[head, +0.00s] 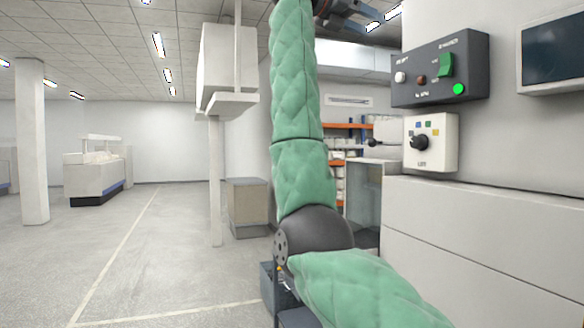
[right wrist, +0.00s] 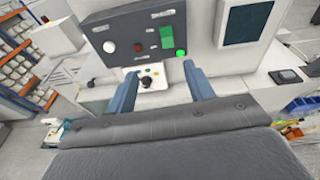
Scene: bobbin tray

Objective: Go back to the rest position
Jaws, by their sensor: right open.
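My right arm in its green quilted sleeve rises through the middle of the head view, its elbow bent low. My right gripper (head: 348,14) is cut off by the top edge there. In the right wrist view my right gripper (right wrist: 163,88) has its two blue-grey fingers apart with nothing between them. They point towards the wall with the dark control box (head: 440,70). The green rocker switch (head: 447,65) and a lit green lamp (head: 459,89) are on this box. It also shows in the right wrist view (right wrist: 120,29). My left gripper is in neither view.
Below the control box is a white dial box (head: 431,142) with a black knob. A dark screen (head: 552,52) is at its right. A pale machine body (head: 480,215) fills the right side. Orange shelving (head: 345,127) stands behind my arm. The floor (head: 170,250) at left is open.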

